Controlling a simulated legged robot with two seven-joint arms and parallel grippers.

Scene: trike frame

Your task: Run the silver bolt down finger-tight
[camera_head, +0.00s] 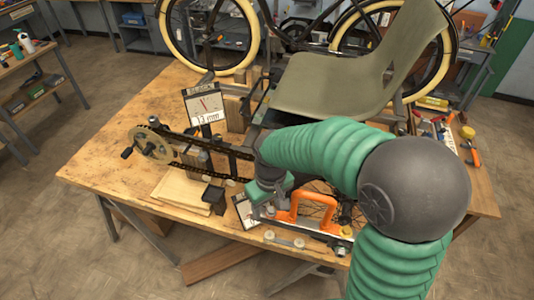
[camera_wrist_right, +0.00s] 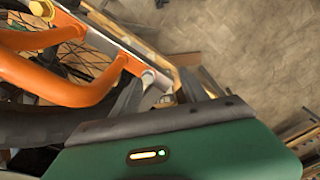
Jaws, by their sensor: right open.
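The silver bolt (camera_wrist_right: 148,77) shows in the right wrist view at the end of a silver bar, beside the orange bracket (camera_wrist_right: 65,65). My right gripper (camera_wrist_right: 163,82) is open, with one finger close to each side of the bolt's end. I cannot tell whether either finger touches it. In the head view the right gripper (camera_head: 275,206) is over the left end of the orange bracket (camera_head: 298,203). The bolt is too small to make out there. A yellow bolt (camera_wrist_right: 41,8) sits at the bar's other end. My left gripper is not in view.
The trike's seat (camera_head: 335,85) rises behind my right arm. Loose tools (camera_head: 470,145) lie at the right. Bare bench lies at the left.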

